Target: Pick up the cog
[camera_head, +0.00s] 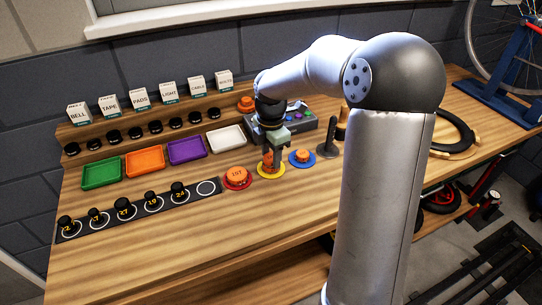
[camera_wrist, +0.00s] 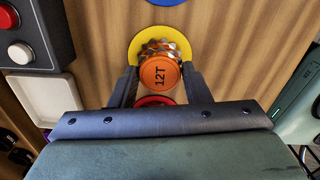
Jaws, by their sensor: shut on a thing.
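A cog with a round orange cap marked 12T and a toothed metal rim (camera_wrist: 162,72) is between my gripper's fingers (camera_wrist: 160,75) in the wrist view. My gripper is shut on it, one finger on each side. In the head view my gripper (camera_head: 271,156) points down over the yellow disc (camera_head: 272,175), and its fingers partly hide the cog. The cog is at or just above the disc; I cannot tell whether it touches.
White (camera_head: 226,139), purple (camera_head: 187,150), orange (camera_head: 145,161) and green (camera_head: 101,171) trays stand left on the wooden bench. A dark strip with ringed spots (camera_head: 140,208) lies in front. A grey control box (camera_head: 297,120) is behind, and a black upright post (camera_head: 331,135) is close right.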

